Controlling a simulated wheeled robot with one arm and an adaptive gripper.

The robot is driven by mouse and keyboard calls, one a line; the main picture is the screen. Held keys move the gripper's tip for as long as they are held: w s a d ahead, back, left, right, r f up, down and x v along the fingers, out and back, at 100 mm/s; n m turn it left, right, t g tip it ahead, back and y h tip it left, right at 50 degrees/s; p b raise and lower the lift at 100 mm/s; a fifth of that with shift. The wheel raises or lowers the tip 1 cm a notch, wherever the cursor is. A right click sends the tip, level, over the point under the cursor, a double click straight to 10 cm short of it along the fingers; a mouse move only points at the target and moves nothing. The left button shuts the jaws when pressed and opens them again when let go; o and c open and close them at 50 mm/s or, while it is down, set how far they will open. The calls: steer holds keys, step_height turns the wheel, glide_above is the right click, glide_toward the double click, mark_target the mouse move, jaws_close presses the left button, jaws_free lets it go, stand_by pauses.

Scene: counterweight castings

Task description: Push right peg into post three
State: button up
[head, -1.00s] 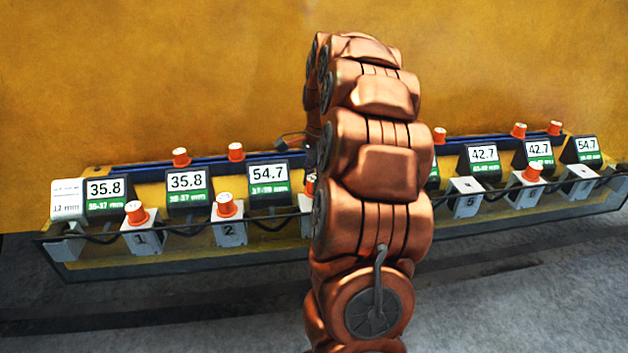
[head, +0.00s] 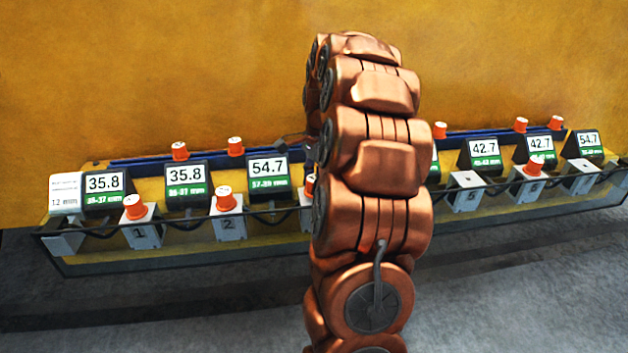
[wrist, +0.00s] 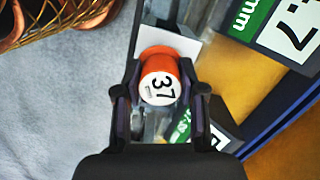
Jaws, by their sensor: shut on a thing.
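My gripper (wrist: 160,92) is shut on an orange peg (wrist: 157,54) with a white top marked 37, seen in the wrist view. The peg is over or in a white post (wrist: 172,40); its lower end is hidden, so I cannot tell how deep it sits. In the head view my copper arm covers the gripper and most of the third post (head: 305,213). A sliver of orange peg (head: 310,187) shows at that post, beside the 54.7 display (head: 268,168).
Posts one (head: 141,235) and two (head: 229,228) hold orange pegs. Post five (head: 466,195) has none. Several loose pegs, such as one (head: 180,151), stand along the back. A dark rail and cables run along the front. A yellow wall (head: 150,70) rises behind.

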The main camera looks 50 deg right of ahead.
steer(key=shift+f, duration=0.65)
steer(key=o, duration=1.2)
steer(key=shift+r, duration=0.15)
steer(key=shift+s+d+r, duration=0.1)
steer(key=shift+d+r, duration=0.15)
steer(key=shift+r, duration=1.7)
steer(key=shift+s+d+r, duration=0.1)
steer(key=shift+d+r, duration=0.1)
steer(key=shift+r, duration=1.75)
steer(key=shift+d+r, duration=0.25)
steer(key=shift+r, duration=1.7)
